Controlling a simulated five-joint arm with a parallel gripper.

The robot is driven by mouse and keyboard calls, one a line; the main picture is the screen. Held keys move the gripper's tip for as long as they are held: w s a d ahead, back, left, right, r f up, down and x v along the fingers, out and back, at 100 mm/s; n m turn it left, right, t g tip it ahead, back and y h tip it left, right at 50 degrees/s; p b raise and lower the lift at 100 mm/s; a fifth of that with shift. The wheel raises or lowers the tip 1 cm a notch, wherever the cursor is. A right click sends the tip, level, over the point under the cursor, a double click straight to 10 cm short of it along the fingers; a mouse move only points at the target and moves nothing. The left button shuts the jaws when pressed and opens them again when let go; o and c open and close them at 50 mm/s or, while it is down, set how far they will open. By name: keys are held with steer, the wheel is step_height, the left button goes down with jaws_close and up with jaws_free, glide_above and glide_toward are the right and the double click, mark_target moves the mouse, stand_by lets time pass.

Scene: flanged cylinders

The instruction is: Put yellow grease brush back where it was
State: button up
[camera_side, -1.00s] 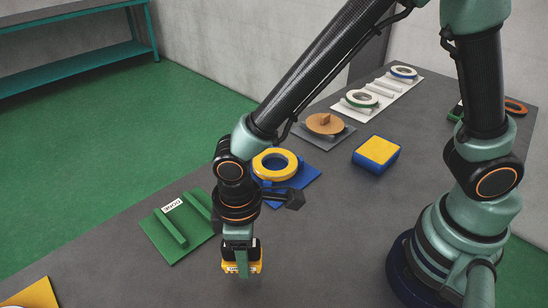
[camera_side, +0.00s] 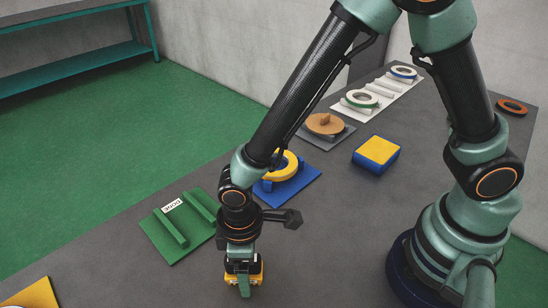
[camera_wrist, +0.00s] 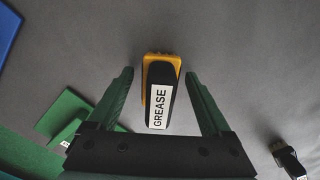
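The yellow grease brush (camera_wrist: 162,95) has a yellow body and a black part with a white GREASE label. In the wrist view it lies between the two fingers of my gripper (camera_wrist: 159,77), with a visible gap on each side. My gripper is open around it and not touching it there. In the side view my gripper (camera_side: 243,282) is low over the dark table, and the yellow of the brush shows around a finger; the rest is hidden. A green plate (camera_side: 165,243) with two raised rails and a DONE label is left of my gripper.
A blue plate (camera_side: 309,175) with a yellow ring is behind my gripper. A yellow-topped blue block (camera_side: 376,153) stands to the right. A grey plate with an orange flanged part (camera_side: 324,123) and a white rack (camera_side: 397,97) are farther back. A black labelled tool (camera_wrist: 288,158) shows in the wrist view.

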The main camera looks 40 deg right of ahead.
step_height(320, 180, up, 12)
steer(key=shift+d+r, duration=0.1)
steer(key=shift+r, duration=0.05)
steer(key=w+d+r+m+t, duration=0.1)
steer(key=d+r+m, duration=0.3)
steer(key=d, duration=0.8)
steer(key=w+d+r+m+t, duration=0.1)
steer(key=d+r+m+t, duration=0.3)
steer(key=d+r, duration=0.4)
steer(key=d+m, duration=0.1)
steer(key=d, duration=0.3)
steer(key=shift+w+d+t, duration=0.15)
steer(key=shift+d+t, duration=0.15)
